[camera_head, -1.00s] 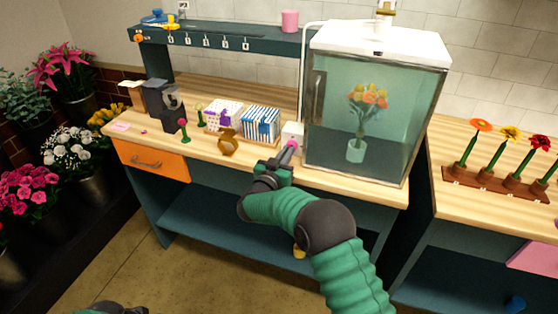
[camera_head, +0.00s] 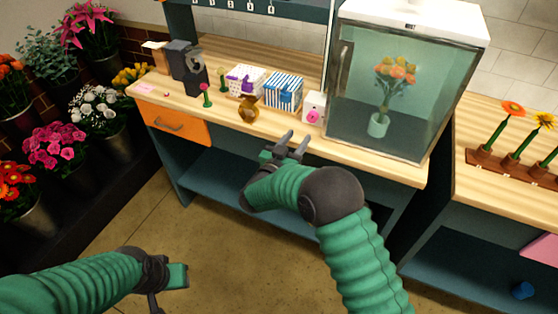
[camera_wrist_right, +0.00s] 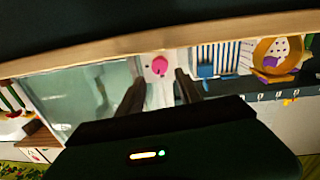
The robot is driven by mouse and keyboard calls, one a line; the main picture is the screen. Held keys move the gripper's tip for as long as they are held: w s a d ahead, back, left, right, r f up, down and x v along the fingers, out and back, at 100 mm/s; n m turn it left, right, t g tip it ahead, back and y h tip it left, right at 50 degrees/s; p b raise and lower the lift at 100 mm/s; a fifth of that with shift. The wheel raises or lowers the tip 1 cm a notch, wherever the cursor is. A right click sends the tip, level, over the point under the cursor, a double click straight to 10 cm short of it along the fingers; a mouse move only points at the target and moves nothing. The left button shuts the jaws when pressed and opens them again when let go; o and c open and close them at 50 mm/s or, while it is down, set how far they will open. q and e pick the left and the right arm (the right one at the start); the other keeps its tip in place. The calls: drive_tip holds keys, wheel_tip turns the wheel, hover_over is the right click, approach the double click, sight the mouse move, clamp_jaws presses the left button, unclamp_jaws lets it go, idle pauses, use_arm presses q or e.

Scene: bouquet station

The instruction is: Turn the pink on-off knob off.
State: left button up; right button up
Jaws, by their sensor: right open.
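The pink knob (camera_head: 313,117) sits on the front of a small white box (camera_head: 315,100) on the wooden counter, left of the glass cabinet. It also shows in the right wrist view (camera_wrist_right: 159,65), between the finger lines. My right gripper (camera_head: 293,141) is open and empty, in front of the counter edge, below and left of the knob and apart from it. Its two fingers show in the right wrist view (camera_wrist_right: 160,80). My left gripper (camera_head: 168,285) is low at the left, far from the counter; its jaw opening is unclear.
The glass cabinet (camera_head: 395,100) holds a vase of orange flowers, right of the knob. A blue-striped box (camera_head: 283,91), a gold object (camera_head: 248,109) and a white-purple box (camera_head: 245,79) stand left of it. Flower buckets line the far left. The floor before the counter is clear.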

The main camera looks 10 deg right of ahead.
drive_tip(key=p+v, duration=0.2)
drive_tip(key=v, duration=0.9)
idle(0.4)
idle(0.3)
